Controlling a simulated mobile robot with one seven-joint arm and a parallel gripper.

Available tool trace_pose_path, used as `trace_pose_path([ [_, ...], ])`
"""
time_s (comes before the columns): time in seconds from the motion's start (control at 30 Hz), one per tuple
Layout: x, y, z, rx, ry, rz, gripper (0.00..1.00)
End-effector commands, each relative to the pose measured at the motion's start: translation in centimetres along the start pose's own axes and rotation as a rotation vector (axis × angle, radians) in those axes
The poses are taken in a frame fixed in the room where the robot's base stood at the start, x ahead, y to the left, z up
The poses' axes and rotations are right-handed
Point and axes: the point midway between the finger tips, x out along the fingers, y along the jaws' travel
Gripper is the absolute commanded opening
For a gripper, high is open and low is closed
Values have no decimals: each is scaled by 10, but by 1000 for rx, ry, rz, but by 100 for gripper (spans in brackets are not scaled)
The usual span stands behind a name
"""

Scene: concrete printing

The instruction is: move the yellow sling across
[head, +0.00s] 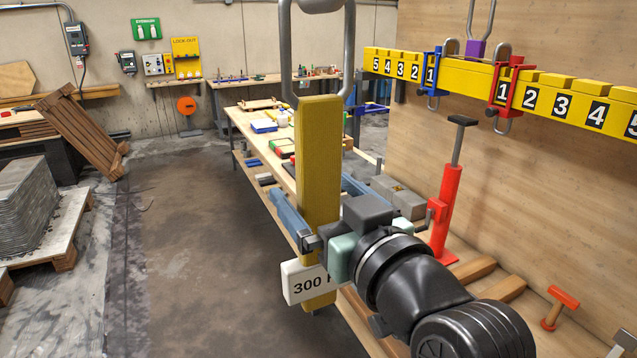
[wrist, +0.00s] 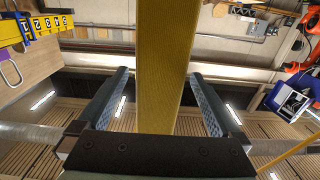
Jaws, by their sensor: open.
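The yellow sling (head: 320,150) hangs upright as a flat strap from a metal shackle (head: 318,95) in the head view. In the wrist view the sling (wrist: 167,45) runs between the spread fingers of my gripper (wrist: 158,75), with gaps on both sides. The yellow beam (head: 455,75) is at the upper right, with numbered positions, a blue clamp (head: 432,75) and a red clamp (head: 508,90) at the two 1s.
A long workbench (head: 245,125) with small items stands behind the sling. A red jack post (head: 446,210) and a red mallet (head: 560,305) stand at the right by a wooden panel (head: 570,190). Pallets (head: 55,250) are at the left; the floor (head: 190,230) between is clear.

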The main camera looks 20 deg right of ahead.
Motion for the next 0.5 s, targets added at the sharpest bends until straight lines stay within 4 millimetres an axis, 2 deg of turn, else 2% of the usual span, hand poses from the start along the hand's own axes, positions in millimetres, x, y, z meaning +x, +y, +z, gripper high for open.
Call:
trace_pose_path([
  [0.27, 1, 0, 0, 0, 0, 0, 100],
  [0.5, 1, 0, 0, 0, 1, 0, 57],
])
